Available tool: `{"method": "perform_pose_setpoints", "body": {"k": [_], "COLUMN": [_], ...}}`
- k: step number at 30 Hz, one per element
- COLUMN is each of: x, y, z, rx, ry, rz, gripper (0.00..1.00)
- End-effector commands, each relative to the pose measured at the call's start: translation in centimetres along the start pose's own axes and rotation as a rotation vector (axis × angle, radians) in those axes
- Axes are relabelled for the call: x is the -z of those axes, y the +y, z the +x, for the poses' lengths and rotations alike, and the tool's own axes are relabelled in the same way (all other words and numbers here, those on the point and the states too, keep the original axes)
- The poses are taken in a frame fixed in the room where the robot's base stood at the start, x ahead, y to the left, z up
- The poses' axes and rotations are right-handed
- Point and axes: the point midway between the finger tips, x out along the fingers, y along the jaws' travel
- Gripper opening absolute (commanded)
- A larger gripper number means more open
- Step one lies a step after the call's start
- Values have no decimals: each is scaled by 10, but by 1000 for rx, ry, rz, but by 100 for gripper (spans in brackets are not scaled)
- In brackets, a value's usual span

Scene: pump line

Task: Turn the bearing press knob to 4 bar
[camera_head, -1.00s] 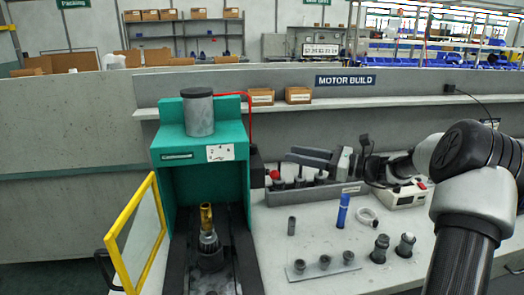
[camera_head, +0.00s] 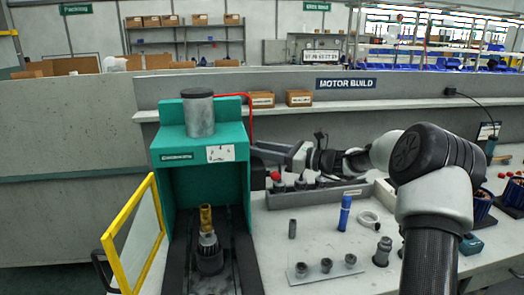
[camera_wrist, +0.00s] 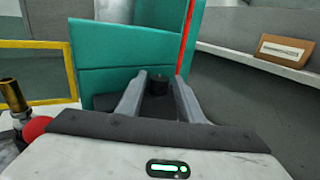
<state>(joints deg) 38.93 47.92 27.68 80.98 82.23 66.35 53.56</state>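The teal bearing press (camera_head: 175,170) stands left of centre in the head view, with a grey cylinder on top and a white plate (camera_head: 220,153) on its front whose marks I cannot read. In the wrist view, a dark knob (camera_wrist: 157,84) shows beside the teal press wall (camera_wrist: 115,65), between my fingertips. My gripper (camera_head: 256,150) is at the right side of the press. In the wrist view my gripper (camera_wrist: 162,76) has its two grey fingers apart, one either side of the knob, with a gap at the right. I cannot read the knob's setting or tell contact.
The yellow-framed guard (camera_head: 137,235) stands open at the left of the press. A brass-coloured piece (camera_head: 206,218) stands inside it. A rack of red- and dark-topped tools (camera_head: 318,194) lies below my arm. A blue cylinder (camera_head: 344,213) stands on the bench. A red hose rises behind the press.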

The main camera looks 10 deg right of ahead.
Motion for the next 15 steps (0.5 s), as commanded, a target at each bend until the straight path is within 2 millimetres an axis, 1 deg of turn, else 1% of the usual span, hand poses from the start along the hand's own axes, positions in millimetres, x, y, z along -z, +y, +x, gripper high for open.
{"method": "perform_pose_setpoints", "body": {"k": [1, 5, 6, 10, 15], "x": [0, 0, 0, -1, -1], "y": [0, 0, 0, 2, 4], "z": [0, 0, 0, 0, 0], "rx": [0, 0, 0, 25, 108], "ry": [0, 0, 0, -4, -3], "rz": [0, 0, 0, 1, 0], "gripper": [27, 5, 3, 4, 3]}}
